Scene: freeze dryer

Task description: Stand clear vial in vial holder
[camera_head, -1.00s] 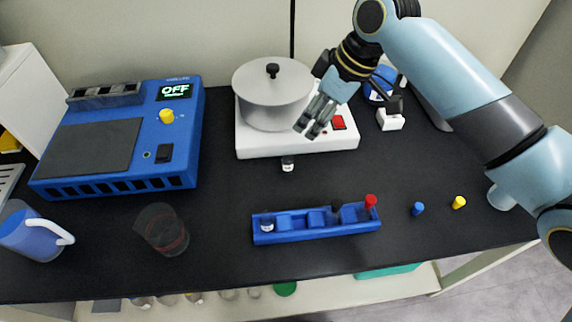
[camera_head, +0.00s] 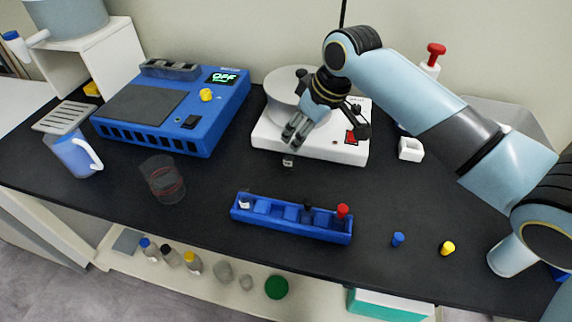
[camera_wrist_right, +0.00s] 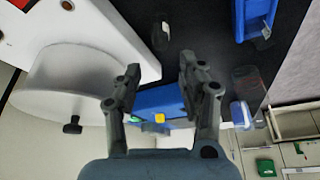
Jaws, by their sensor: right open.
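The clear vial (camera_head: 287,161), small with a white label, stands on the black table just in front of the white hot plate. It also shows in the right wrist view (camera_wrist_right: 163,30), beyond the fingertips. The blue vial holder (camera_head: 270,221) lies nearer on the table; it holds a small vial at its left end, a black-capped one and a red-capped one towards its right end. My right gripper (camera_head: 294,136) is open and empty, its fingertips just above and behind the vial. Its spread fingers show in the right wrist view (camera_wrist_right: 160,72). My left gripper is not in view.
A grey pot (camera_head: 283,83) stands on the white hot plate (camera_head: 333,150) close to my right gripper. Blue (camera_head: 398,239) and yellow (camera_head: 447,248) caps lie right of the holder. A beaker (camera_head: 162,178) stands left. The table between vial and holder is clear.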

